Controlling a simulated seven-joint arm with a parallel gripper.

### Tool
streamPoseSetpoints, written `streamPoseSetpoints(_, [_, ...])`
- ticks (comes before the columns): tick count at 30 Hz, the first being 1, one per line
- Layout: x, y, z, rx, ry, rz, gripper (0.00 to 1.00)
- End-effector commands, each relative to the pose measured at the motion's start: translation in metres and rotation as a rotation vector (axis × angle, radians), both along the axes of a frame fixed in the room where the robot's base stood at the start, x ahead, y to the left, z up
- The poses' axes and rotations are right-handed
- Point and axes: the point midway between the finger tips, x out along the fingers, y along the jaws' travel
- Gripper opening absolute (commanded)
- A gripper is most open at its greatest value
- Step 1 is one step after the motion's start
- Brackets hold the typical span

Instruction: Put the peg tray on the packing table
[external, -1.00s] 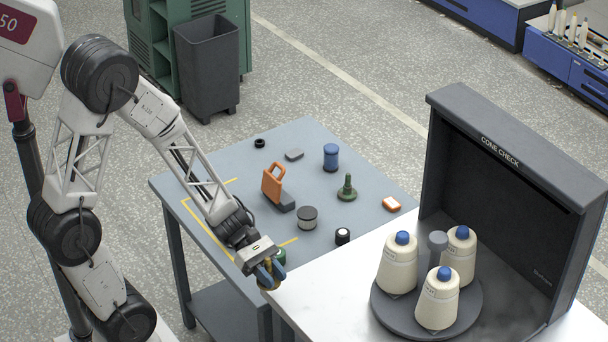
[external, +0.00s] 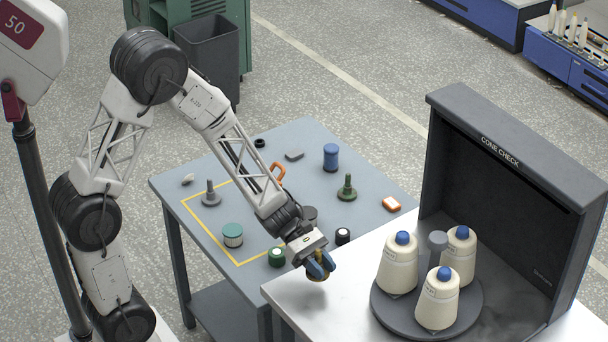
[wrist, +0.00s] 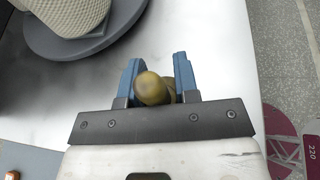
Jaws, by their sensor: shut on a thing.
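My gripper (external: 321,268) has blue fingers and is shut on a brass-coloured peg piece (external: 318,277), probably the peg tray. The wrist view shows the piece's round top (wrist: 152,88) between the fingers; most of its base is hidden. The gripper holds it over the near-left part of a pale table (external: 350,312); the gap below is hard to judge. A grey-blue table (external: 180,190) with a yellow outline stands to the left. No label shows which is the packing table. Similar peg pieces, one green (external: 347,190) and one grey (external: 211,195), stand upright on the grey-blue table.
A dark turntable (external: 385,310) with three cones and a CONE CHECK hood (external: 510,190) occupy the pale table's right side. The pale table's front left is clear.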

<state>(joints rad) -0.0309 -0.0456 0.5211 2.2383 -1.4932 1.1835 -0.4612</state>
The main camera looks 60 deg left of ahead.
Motion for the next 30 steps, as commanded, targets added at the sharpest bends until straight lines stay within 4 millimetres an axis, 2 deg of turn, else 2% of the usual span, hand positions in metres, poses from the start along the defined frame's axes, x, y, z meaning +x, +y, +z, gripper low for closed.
streamPoseSetpoints(11, [0.000, 0.000, -0.002, 0.000, 0.001, 0.000, 0.05])
streamPoseSetpoints(22, [0.000, 0.000, -0.031, 0.000, 0.002, 0.001, 0.05])
streamPoseSetpoints(30, [0.000, 0.000, -0.035, 0.000, 0.001, 0.000, 0.05])
